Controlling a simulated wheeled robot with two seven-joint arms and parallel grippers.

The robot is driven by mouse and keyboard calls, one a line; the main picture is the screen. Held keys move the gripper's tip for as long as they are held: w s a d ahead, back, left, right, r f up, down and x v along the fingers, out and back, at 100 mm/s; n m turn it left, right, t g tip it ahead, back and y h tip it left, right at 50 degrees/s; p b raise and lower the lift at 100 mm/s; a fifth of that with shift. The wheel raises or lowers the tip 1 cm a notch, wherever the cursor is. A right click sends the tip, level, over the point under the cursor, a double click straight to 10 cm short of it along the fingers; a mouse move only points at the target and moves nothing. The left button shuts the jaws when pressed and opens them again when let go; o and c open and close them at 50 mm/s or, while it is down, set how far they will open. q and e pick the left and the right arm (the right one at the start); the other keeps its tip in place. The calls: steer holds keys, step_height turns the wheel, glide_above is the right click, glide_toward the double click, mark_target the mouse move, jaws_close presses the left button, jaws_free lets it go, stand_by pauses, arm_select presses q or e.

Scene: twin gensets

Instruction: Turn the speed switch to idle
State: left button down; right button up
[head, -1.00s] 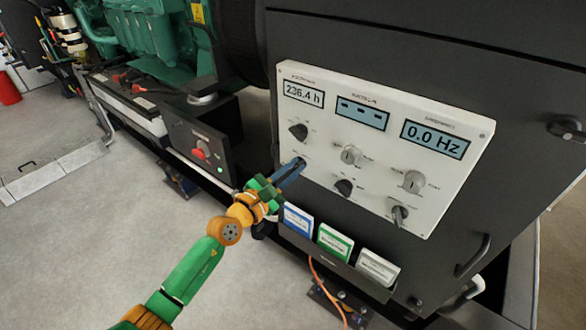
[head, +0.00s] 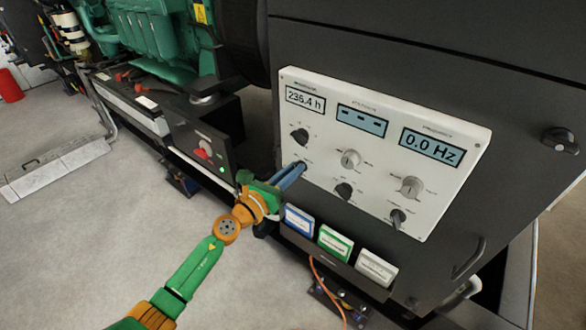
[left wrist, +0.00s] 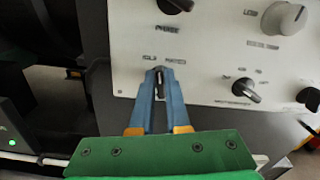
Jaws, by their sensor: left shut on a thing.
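The white control panel (head: 318,192) stands on the dark cabinet front. The speed switch (left wrist: 159,82) is a small dark knob at the panel's lower left, under lettering that seems to read idle and rated. My left gripper (head: 300,167) reaches it from below left, and its blue fingers (left wrist: 160,88) are shut on the switch, one on each side. In the left wrist view the handle stands nearly upright between the fingertips; its exact setting is hard to tell. In the head view the fingers hide the switch. My right gripper is not in view.
Other knobs sit close by: a black one (head: 299,136) above, a grey one (head: 350,159) and a black one (head: 343,190) to the right. A rack of cards (head: 335,243) juts out below. A box with a red switch (head: 204,150) stands left.

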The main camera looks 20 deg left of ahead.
arm_select(q)
steer(key=shift+f+n, duration=0.25)
steer(key=shift+n, duration=1.55)
steer(key=c, duration=0.9)
jaws_free()
steer(key=v, duration=0.7)
steer(key=shift+r, duration=0.1)
